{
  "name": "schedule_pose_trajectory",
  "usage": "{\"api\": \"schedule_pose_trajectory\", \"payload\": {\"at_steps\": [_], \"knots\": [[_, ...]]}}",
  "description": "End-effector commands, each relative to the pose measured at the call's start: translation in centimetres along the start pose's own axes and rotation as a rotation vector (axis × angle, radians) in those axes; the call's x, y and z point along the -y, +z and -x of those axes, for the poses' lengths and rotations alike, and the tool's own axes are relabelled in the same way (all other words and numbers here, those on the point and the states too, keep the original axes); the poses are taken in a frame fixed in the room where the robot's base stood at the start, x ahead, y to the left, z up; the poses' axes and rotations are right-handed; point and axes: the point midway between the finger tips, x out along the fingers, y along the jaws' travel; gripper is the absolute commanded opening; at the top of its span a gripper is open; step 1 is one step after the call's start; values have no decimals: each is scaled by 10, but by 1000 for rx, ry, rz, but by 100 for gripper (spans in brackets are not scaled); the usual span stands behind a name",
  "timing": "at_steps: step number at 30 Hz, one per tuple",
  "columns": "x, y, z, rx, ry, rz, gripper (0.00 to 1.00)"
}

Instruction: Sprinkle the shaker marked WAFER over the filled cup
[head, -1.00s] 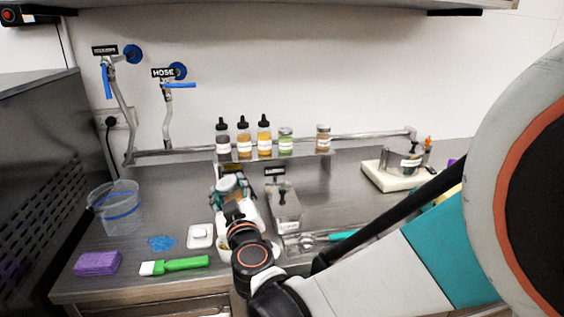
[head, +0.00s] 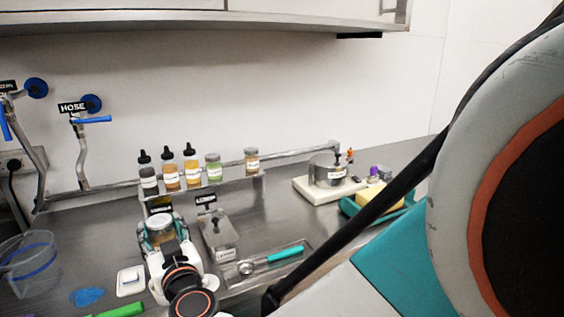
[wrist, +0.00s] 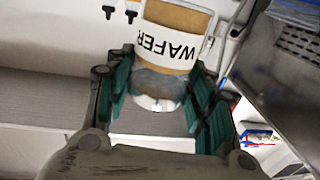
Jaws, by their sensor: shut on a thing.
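My gripper (wrist: 160,100) is shut on the shaker marked WAFER (wrist: 172,45), its fingers on both sides of it. The shaker has a white label with black letters, tan contents and a clear end between the fingers. In the head view the shaker (head: 160,240) shows with its pale lid up, held near the counter's middle, left of a lidded steel container. My wrist hides the counter just below and in front of it. I cannot make out the filled cup for sure; only a pale edge shows beside my wrist at the bottom of the head view.
Three dropper bottles (head: 170,170) and two jars (head: 213,168) stand on the rear shelf. The lidded steel container (head: 220,240) and a tray with a teal-handled scoop (head: 285,254) lie to the right. A clear jug (head: 28,265) and a white scale-like square (head: 130,281) are left.

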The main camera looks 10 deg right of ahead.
Motion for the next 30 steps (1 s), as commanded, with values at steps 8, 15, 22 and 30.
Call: {"api": "schedule_pose_trajectory", "payload": {"at_steps": [8,15,22,30], "knots": [[-7,-1,41,0,0,1,24],[-13,-1,73,0,-1,1,24],[-18,-1,102,0,0,1,24],[-20,0,115,0,1,1,24]]}}
